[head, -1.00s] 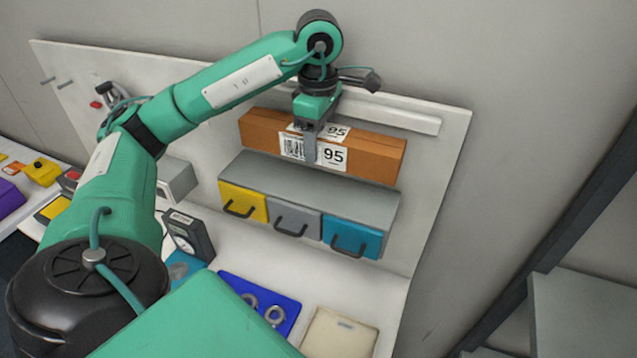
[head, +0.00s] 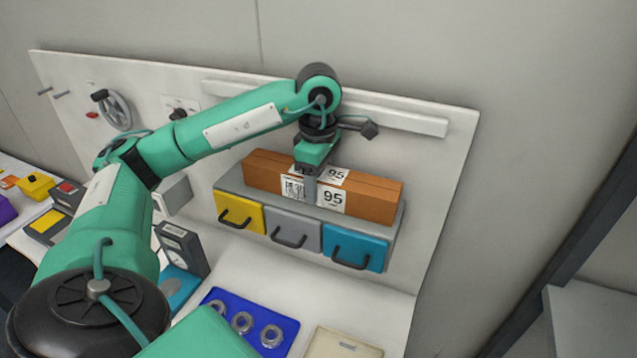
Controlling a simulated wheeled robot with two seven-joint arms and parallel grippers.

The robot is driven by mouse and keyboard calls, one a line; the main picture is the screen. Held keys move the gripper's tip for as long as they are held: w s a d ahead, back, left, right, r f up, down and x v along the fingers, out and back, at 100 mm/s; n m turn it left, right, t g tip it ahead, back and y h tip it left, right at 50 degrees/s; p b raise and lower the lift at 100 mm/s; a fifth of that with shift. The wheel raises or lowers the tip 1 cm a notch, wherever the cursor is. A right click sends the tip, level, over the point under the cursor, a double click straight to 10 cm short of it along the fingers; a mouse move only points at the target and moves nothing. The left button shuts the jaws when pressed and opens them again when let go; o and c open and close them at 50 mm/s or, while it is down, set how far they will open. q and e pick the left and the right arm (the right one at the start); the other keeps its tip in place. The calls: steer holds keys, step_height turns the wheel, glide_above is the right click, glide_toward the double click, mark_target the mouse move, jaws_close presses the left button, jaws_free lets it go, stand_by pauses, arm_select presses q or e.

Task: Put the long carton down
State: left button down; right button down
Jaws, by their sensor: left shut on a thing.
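The long carton (head: 372,202) is an orange-brown box with a white label showing a barcode and "95". It lies lengthwise at the top of the grey drawer cabinet (head: 231,182), and looks to be on or just above its top; I cannot tell if it touches. The far finger is hidden behind the carton. My right gripper is not in view.
The cabinet front has yellow (head: 240,212), grey (head: 293,233) and blue (head: 355,247) drawers with dark handles. Below are a blue tray (head: 250,322) with several metal rings and a beige tray (head: 342,345). A white back panel (head: 437,200) stands behind. A handwheel (head: 115,110) is at the left.

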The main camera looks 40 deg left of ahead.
arm_select(q)
steer(key=c, duration=0.8)
jaws_free()
steer(key=shift+o, duration=0.2)
steer(key=shift+d, duration=0.1)
steer(key=shift+r, duration=0.4)
step_height(320, 180, up, 3)
steer(key=shift+f+b, duration=0.2)
steer(key=shift+b, duration=0.35)
steer(key=shift+r+p, duration=1.2)
steer(key=shift+r, duration=3.2)
